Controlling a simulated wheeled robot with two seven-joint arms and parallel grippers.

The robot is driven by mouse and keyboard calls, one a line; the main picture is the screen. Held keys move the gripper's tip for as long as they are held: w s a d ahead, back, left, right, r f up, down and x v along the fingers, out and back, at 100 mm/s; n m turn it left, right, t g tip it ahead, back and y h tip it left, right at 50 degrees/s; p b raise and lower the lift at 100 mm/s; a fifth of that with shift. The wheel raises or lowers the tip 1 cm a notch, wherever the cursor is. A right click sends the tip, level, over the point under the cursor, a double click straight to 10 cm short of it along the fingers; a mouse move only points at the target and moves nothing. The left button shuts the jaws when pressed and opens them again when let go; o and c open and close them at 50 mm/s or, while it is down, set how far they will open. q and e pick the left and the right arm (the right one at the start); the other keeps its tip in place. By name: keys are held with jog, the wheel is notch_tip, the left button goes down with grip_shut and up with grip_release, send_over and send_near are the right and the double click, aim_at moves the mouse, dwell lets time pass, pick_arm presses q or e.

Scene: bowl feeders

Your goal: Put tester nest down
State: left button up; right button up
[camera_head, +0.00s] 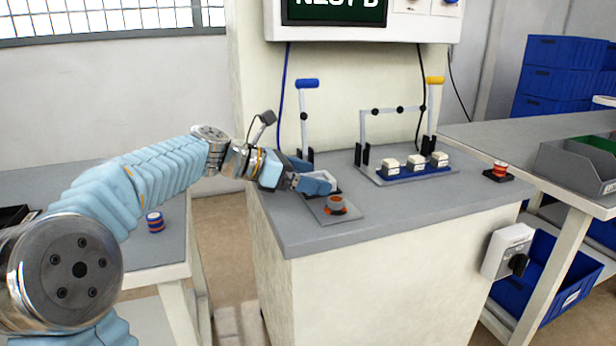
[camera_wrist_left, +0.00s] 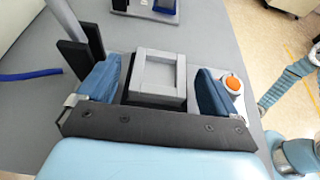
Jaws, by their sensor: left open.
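The tester nest (camera_wrist_left: 160,75) is a grey square block with a shallow, empty square recess on top. It stands over the grey bench top, with a dark part at its near lower edge. My left gripper (camera_wrist_left: 157,92) is open, its blue fingers on either side of the nest. A gap shows between each finger and the nest. In the head view the left gripper (camera_head: 309,178) is low over the left part of the bench (camera_head: 400,215) and hides most of the nest. My right gripper is in neither view.
An orange button (camera_head: 337,203) on a grey plate is close beside the left gripper. A blue-handled lever (camera_head: 305,110) stands just behind it. A fixture with several white-topped blocks (camera_head: 415,164) and a yellow-handled lever (camera_head: 433,110) are to the right.

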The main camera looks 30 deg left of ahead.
pick_arm(q)
jog(key=p+v, duration=0.1)
jog(key=v, duration=1.1)
jog(key=shift+r, duration=0.15)
